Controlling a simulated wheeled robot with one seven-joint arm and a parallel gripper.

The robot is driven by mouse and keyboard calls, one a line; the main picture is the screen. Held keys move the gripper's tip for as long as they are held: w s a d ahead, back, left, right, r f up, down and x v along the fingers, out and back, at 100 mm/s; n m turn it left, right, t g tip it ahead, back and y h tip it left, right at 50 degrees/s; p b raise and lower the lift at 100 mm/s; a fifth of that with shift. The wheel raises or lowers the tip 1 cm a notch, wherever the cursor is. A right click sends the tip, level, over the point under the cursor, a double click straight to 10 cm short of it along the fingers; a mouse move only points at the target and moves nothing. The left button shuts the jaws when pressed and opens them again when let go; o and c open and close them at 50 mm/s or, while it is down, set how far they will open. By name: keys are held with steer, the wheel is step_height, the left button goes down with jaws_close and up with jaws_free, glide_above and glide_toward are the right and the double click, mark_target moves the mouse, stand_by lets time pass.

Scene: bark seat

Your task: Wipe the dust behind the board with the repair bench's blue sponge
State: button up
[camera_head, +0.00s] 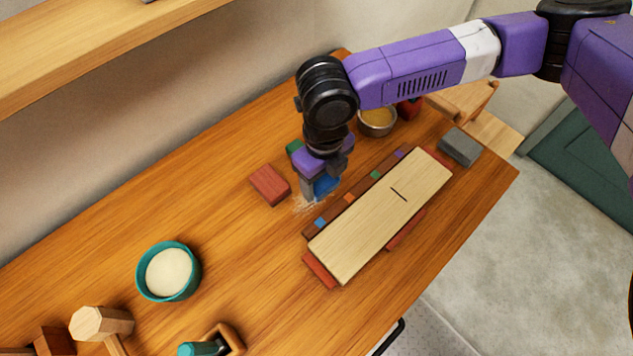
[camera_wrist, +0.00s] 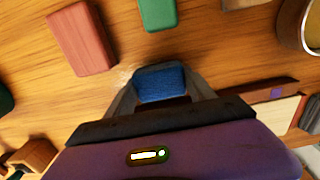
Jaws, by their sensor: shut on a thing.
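My gripper (camera_head: 318,190) is shut on the blue sponge (camera_head: 326,184), low over the wooden table behind the board. The sponge also shows between the fingers in the wrist view (camera_wrist: 160,82). A pale patch of dust (camera_head: 306,203) lies on the table just left of and below the gripper; a little also shows beside the sponge in the wrist view (camera_wrist: 126,75). The pale wooden board (camera_head: 375,225) lies to the right of the gripper, with a dark strip bearing small coloured squares along its back edge. I cannot tell whether the sponge touches the table.
A red block (camera_head: 269,185) lies close left of the gripper, and a green block (camera_head: 294,147) lies behind it. A metal bowl (camera_head: 377,121) and a grey block (camera_head: 459,147) stand right. A teal bowl (camera_head: 168,272) and a mallet (camera_head: 102,322) are at left. Table between is clear.

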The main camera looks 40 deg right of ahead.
mark_target(306, 202)
steer(key=shift+a+f, duration=0.15)
steer(key=shift+a, duration=2.2)
steer(key=shift+d+p, duration=0.3)
steer(key=shift+d, duration=2.2)
steer(key=shift+s+a+f, duration=0.1)
steer(key=shift+a, duration=2.45)
steer(key=shift+d, duration=2.65)
steer(key=shift+a+r+p, duration=0.15)
steer(key=shift+a+p, duration=0.2)
steer(key=shift+a, duration=0.95)
steer(key=shift+a+r+p, duration=0.1)
steer(key=shift+a+p, duration=0.25)
steer(key=shift+a, duration=0.95)
steer(key=shift+r, duration=0.1)
step_height(306, 202, up, 6)
steer(key=p, duration=0.5)
